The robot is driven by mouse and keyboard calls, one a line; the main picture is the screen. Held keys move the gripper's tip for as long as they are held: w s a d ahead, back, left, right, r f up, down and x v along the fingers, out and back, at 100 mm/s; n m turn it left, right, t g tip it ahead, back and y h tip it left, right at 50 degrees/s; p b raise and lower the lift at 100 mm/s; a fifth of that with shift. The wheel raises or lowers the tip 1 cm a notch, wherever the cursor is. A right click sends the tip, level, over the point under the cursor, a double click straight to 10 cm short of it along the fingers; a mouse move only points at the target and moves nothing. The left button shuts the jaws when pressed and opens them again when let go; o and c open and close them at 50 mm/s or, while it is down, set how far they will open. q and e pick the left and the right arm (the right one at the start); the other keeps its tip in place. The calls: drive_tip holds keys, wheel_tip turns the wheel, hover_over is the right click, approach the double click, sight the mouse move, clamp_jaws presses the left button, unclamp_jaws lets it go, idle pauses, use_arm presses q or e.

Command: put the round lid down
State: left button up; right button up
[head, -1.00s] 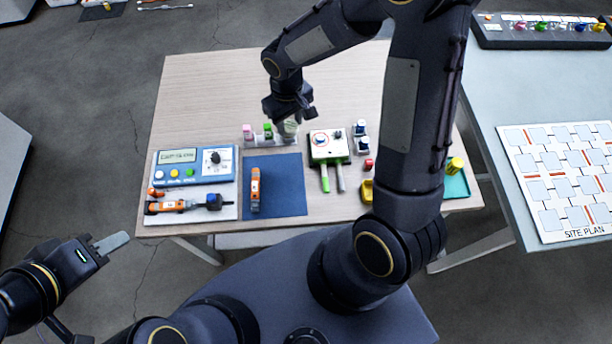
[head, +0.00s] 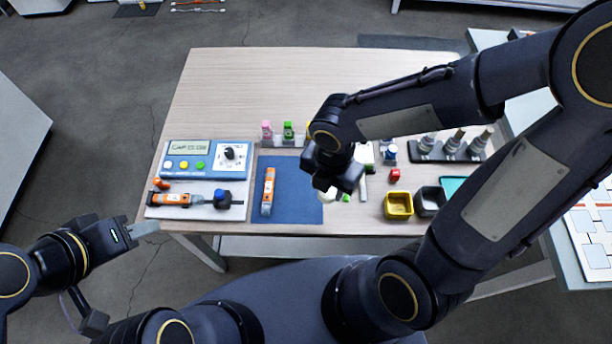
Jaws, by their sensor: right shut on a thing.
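My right gripper (head: 332,184) is over the right edge of the blue mat (head: 291,205), pointing down. A pale round piece, which looks like the round lid (head: 327,196), shows just under its fingertips, and the gripper is shut on it. Most of the lid is hidden by the gripper. I cannot tell whether it touches the mat. My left gripper (head: 143,229) is off the table's front left corner, well away from the lid. Its jaw gap is not clear.
An orange tool (head: 268,191) lies on the mat's left part. A blue meter box (head: 204,160) stands to the left. Yellow (head: 399,205) and dark (head: 430,203) bins sit at right. Pink (head: 266,130) and green (head: 288,130) items stand behind the mat. The table's back is clear.

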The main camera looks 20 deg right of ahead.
drive_tip(key=w+a+f, duration=0.1)
drive_tip(key=w+f, duration=0.1)
drive_tip(key=w, duration=0.3)
hover_over(306, 181)
drive_tip(key=f, duration=0.5)
drive_tip(key=shift+s+f, duration=0.3)
drive_tip(key=shift+f, duration=0.05)
drive_tip(key=shift+w+f, duration=0.15)
drive_tip(key=shift+f, duration=0.8)
drive_tip(key=shift+w+f, duration=0.15)
drive_tip(key=shift+f, duration=0.8)
drive_tip(key=shift+f, duration=0.1)
drive_tip(key=shift+f+b, duration=0.15)
drive_tip(key=shift+b, duration=0.25)
drive_tip(key=o, duration=0.8)
drive_tip(key=shift+c, duration=0.2)
